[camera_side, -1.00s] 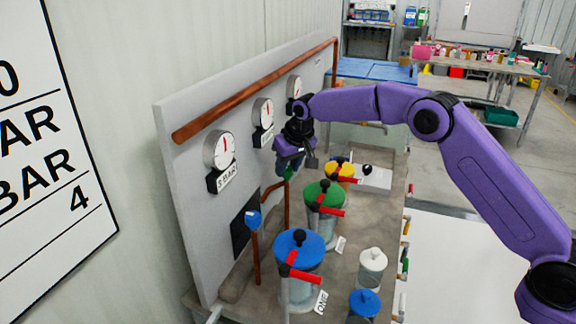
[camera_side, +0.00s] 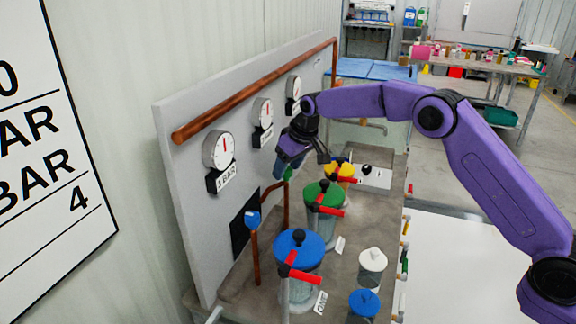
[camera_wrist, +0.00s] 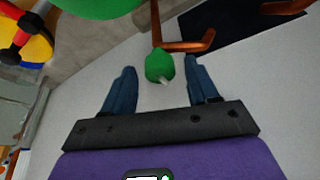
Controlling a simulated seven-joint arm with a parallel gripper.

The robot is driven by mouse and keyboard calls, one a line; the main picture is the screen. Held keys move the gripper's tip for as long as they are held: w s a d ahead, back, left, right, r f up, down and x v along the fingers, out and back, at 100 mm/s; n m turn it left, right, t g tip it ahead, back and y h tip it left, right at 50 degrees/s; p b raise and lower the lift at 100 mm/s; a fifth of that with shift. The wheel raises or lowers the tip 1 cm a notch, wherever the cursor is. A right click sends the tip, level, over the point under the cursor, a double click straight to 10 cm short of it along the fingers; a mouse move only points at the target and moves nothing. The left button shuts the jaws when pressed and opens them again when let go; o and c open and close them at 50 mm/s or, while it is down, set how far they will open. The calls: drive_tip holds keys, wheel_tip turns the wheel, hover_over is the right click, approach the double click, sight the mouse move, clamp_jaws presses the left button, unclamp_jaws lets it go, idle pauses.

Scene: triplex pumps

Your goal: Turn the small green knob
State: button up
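The small green knob (camera_wrist: 158,67) sits on top of a copper pipe and shows between my two fingers in the wrist view. In the side view the small green knob (camera_side: 288,174) is just below my fingertips. My gripper (camera_wrist: 162,78) is open, with a blue finger on each side of the knob and a gap to each. In the side view my gripper (camera_side: 284,166) is in front of the grey panel. I cannot tell whether the fingertips reach down to the knob's full depth.
A large green-lidded pump (camera_side: 322,192) with a red handle stands close to my gripper. A yellow-lidded pump (camera_side: 340,168) is behind it and a blue-lidded one (camera_side: 298,245) nearer. A small blue knob (camera_side: 252,219) tops another pipe. Gauges line the grey panel (camera_side: 185,150).

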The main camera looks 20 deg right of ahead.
drive_tip(key=shift+r, duration=0.1)
drive_tip(key=v, duration=1.7)
drive_tip(key=shift+s, duration=0.15)
drive_tip(key=shift+s, duration=0.1)
drive_tip(key=s+f+n+g, duration=0.1)
drive_tip(key=s+f+n, duration=0.1)
drive_tip(key=s, duration=0.9)
drive_tip(key=s+f+n+g, duration=0.1)
drive_tip(key=s+f+n, duration=0.15)
drive_tip(key=s, duration=0.85)
drive_tip(key=s+d+f+n, duration=0.1)
drive_tip(key=s+d+f, duration=0.1)
drive_tip(key=s+d, duration=0.2)
drive_tip(key=s+d+f+n+g+h, duration=0.1)
drive_tip(key=s+d+f, duration=0.2)
drive_tip(key=s, duration=0.8)
drive_tip(key=s+d+f+n, duration=0.1)
drive_tip(key=s+d+f, duration=0.2)
drive_tip(key=s+d, duration=0.4)
drive_tip(key=shift+s+d+f+g, duration=0.25)
drive_tip(key=shift+s+g, duration=0.15)
drive_tip(key=shift+s, duration=0.3)
drive_tip(key=shift+r, duration=0.1)
